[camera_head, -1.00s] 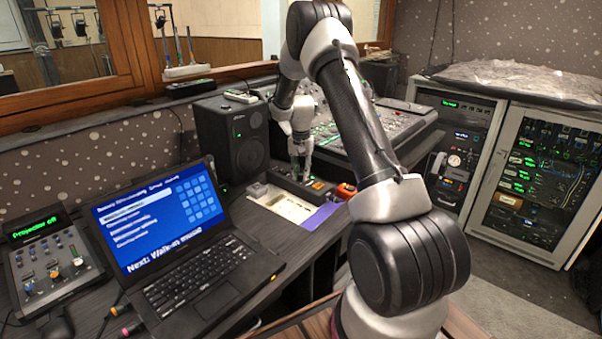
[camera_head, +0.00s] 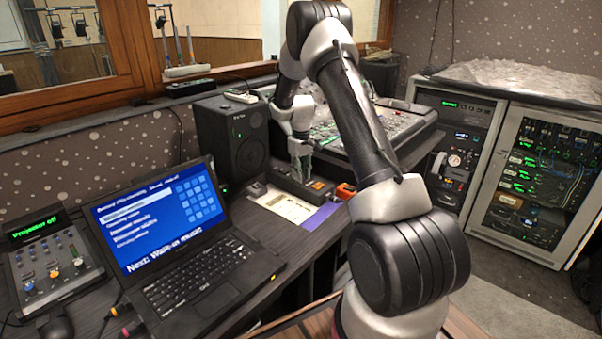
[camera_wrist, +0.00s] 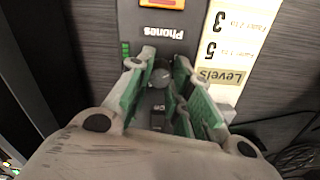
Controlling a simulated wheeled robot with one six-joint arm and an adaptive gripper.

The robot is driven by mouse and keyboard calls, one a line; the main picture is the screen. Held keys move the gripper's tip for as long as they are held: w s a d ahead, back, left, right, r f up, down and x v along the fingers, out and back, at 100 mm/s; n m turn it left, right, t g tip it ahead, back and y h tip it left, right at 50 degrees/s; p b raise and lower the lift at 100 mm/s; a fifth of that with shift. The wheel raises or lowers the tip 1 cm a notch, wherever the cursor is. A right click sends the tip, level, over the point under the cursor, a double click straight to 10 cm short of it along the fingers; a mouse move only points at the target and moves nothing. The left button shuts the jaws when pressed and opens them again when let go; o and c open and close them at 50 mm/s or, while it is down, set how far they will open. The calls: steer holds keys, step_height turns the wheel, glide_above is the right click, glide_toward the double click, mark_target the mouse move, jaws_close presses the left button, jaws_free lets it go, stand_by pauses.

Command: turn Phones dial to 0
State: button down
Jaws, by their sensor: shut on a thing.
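The Phones dial (camera_wrist: 162,77) is a small grey round knob on a dark narrow panel (camera_wrist: 129,22), beside the word "Phones", which reads upside down in the wrist view. My gripper (camera_wrist: 163,75) has its green-padded fingers closed around the dial, one on each side. In the head view my gripper (camera_head: 300,160) points down onto the dark panel (camera_head: 283,180) on the desk. The dial is hidden there by the fingers. Its exact setting cannot be read.
An orange-lit button (camera_wrist: 160,3) is on the same panel. A paper sheet headed "Levels" (camera_wrist: 222,77) lies beside it. A laptop (camera_head: 160,235), a speaker (camera_head: 233,138), a large mixing console (camera_head: 375,140) and an orange object (camera_head: 346,191) stand around the panel.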

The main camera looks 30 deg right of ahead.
steer(key=shift+n, duration=1.1)
steer(key=c, duration=1.3)
jaws_free()
steer(key=shift+o, duration=0.2)
step_height(320, 180, up, 12)
